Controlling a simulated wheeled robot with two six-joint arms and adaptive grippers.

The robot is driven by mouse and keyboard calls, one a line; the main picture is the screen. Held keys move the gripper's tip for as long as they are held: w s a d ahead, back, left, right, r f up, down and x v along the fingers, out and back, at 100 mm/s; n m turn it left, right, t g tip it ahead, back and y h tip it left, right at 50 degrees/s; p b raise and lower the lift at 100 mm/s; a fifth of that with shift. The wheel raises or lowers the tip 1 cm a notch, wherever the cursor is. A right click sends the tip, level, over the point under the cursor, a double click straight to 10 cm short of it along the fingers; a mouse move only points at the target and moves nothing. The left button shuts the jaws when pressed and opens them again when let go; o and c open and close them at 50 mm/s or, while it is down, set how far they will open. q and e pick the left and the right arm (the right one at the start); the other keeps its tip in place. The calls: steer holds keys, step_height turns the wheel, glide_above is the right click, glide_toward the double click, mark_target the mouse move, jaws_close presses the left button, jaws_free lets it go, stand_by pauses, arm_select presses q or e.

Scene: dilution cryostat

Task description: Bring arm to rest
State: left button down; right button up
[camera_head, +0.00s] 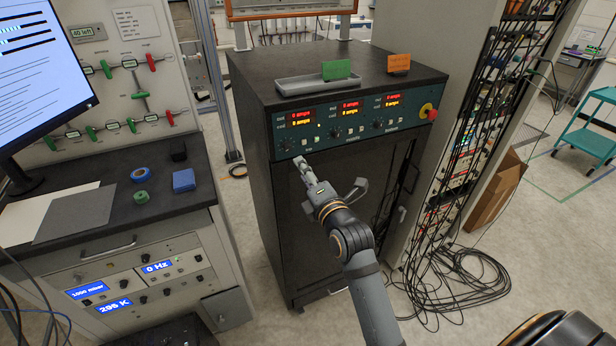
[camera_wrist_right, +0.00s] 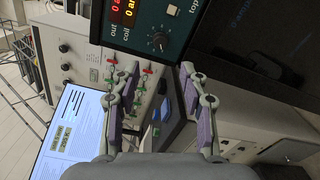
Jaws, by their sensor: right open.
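My right gripper (camera_head: 330,174) is in front of the dark cabinet (camera_head: 285,220), just below its control panel (camera_head: 352,118). It also shows in the right wrist view (camera_wrist_right: 160,72), with its two fingers spread apart. Nothing is between the fingers; the gripper is open and empty. Whether a fingertip touches the cabinet front cannot be told. My right arm reaches up from the bottom of the head view. My left gripper is not in view.
A grey tray (camera_head: 305,84), a green card (camera_head: 336,69) and an orange card (camera_head: 399,63) are on the cabinet top. Black cables (camera_head: 455,285) hang and lie at right. A bench with a monitor (camera_head: 40,70) stands left.

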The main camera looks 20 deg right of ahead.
steer(key=shift+s, duration=1)
steer(key=shift+f, duration=0.15)
step_height(320, 180, down, 36)
steer(key=s+m+g+b, duration=0.35)
steer(key=m+g, duration=0.25)
steer(key=m, duration=0.2)
steer(key=s+d+f+m+g+b, duration=0.15)
steer(key=s+f, duration=0.35)
steer(key=f, duration=0.5)
steer(key=s+d+f+m+g+b, duration=0.1)
steer(key=s+f+m+g, duration=0.2)
steer(key=s+f, duration=0.45)
steer(key=s+d+f+m+g, duration=0.1)
steer(key=s+f+m+g, duration=0.1)
steer(key=s+f, duration=0.4)
steer(key=s+d+f+m+g+b, duration=0.1)
steer(key=s+f+m, duration=0.3)
steer(key=s, duration=0.9)
steer(key=s+d+f+m+g+h+b, duration=0.1)
steer(key=s+d+f+m+g, duration=0.2)
steer(key=s+f, duration=0.6)
steer(key=shift+s+f, duration=0.15)
steer(key=shift+f, duration=0.25)
